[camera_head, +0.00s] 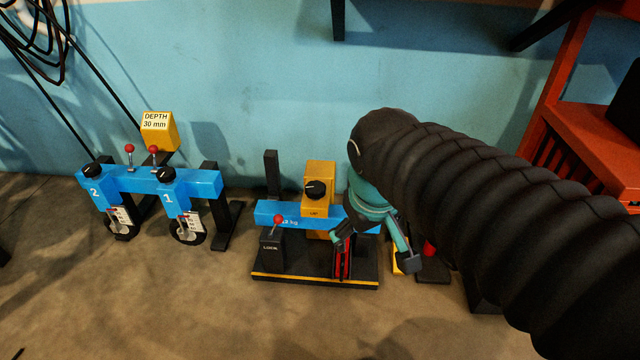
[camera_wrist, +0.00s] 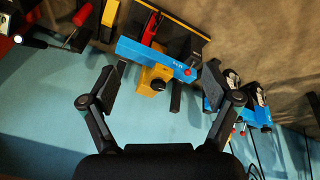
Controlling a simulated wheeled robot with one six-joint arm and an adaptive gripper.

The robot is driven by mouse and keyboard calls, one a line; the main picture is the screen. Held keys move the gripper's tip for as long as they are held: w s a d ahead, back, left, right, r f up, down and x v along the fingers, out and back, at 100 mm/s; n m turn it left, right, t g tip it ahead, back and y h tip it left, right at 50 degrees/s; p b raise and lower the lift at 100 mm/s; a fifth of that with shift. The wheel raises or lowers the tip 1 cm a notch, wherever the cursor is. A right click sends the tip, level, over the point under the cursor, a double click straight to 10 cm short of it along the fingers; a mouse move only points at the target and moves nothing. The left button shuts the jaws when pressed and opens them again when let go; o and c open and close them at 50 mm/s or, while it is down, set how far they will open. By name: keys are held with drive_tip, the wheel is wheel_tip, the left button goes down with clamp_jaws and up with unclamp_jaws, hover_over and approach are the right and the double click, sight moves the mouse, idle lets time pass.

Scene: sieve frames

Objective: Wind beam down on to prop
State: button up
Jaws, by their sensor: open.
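The blue beam (camera_head: 290,214), marked in kg, runs over a black base (camera_head: 318,275) with a yellow front edge. A yellow housing (camera_head: 320,172) with a black knob (camera_head: 317,189) sits at its middle. A lever with a red ball (camera_head: 278,219) rises by a black box marked LOCK (camera_head: 271,247). A red-and-black upright piece, perhaps the prop (camera_head: 342,263), stands under the beam's right part, partly hidden by my gripper. My gripper (camera_head: 374,250) is open and empty at the beam's right end. In the wrist view the beam (camera_wrist: 138,51) and knob (camera_wrist: 158,85) lie between its spread fingers (camera_wrist: 168,72).
To the left stands another blue rail (camera_head: 135,181) with stations 1 and 2 and a yellow DEPTH 30 mm sign (camera_head: 158,130). A red cabinet (camera_head: 590,130) is at right. A blue wall (camera_head: 240,90) lies behind. The floor in front is clear.

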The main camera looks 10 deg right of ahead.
drive_tip(key=w+a+f+n+g+h+p, duration=0.1)
drive_tip(key=w+f+n+g+h+p, duration=0.25)
drive_tip(key=w, duration=0.85)
drive_tip(key=w+a+n+g+h+p, duration=0.15)
drive_tip(key=w+n+h, duration=0.4)
drive_tip(key=w, duration=0.55)
drive_tip(key=w+a+f+n+t+h+p, duration=0.1)
drive_tip(key=w+a+f+n+h+p, duration=0.25)
drive_tip(key=w+a+f, duration=0.35)
drive_tip(key=n+t+h+p, duration=0.2)
drive_tip(key=n+t+h, duration=0.2)
drive_tip(key=n, duration=0.1)
approach(314, 189)
drive_tip(key=x, duration=0.3)
drive_tip(key=p+x, duration=0.1)
drive_tip(key=x, duration=0.3)
drive_tip(key=w+f+x, duration=0.1)
drive_tip(key=x, duration=0.2)
drive_tip(key=shift+d, duration=0.15)
drive_tip(key=c, duration=1.2)
